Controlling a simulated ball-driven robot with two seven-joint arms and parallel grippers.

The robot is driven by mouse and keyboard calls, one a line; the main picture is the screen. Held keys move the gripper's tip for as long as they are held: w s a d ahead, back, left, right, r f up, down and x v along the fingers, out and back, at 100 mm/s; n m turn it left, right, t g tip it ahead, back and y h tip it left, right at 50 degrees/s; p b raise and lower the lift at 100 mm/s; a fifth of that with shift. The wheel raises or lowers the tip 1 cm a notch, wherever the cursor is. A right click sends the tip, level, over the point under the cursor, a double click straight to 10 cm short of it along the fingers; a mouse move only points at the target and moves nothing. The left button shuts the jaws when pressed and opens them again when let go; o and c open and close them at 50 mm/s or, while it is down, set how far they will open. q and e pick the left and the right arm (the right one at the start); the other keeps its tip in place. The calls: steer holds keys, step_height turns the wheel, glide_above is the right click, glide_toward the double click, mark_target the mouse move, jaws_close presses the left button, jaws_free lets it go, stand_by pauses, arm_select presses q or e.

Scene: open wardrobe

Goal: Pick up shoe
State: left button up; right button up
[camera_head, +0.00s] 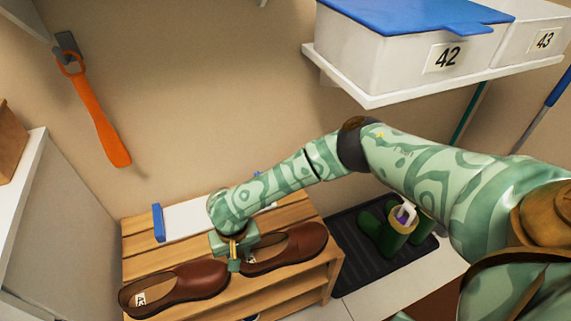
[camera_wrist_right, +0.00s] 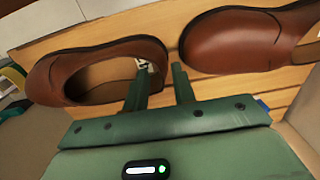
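Two brown leather shoes lie on a slatted wooden rack: a left shoe (camera_head: 190,284) with a label inside, and a right shoe (camera_head: 290,246). My right gripper (camera_head: 234,262) is at the heel end of the right shoe, between the two shoes. In the right wrist view my right gripper (camera_wrist_right: 160,70) shows its two fingers apart. One finger overlaps the opening of the right shoe (camera_wrist_right: 95,52), and the other appears just outside its heel. I cannot tell whether they touch it. The left shoe's toe (camera_wrist_right: 235,42) lies beside the fingers. My left gripper is not in view.
The wooden rack (camera_head: 295,287) stands against the wall, with a white blue-ended object (camera_head: 190,218) behind the shoes. Green boots (camera_head: 385,232) stand on a dark tray (camera_head: 350,270) to the right. A shelf (camera_head: 450,82) with numbered boxes (camera_head: 400,45) overhangs above. An orange shoehorn (camera_head: 98,120) hangs left.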

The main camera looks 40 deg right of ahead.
step_height(320, 180, down, 4)
steer(key=shift+w+a+f+b, duration=0.15)
steer(key=shift+f+b, duration=0.1)
steer(key=shift+b, duration=1)
steer(key=shift+r, duration=0.2)
jaws_close()
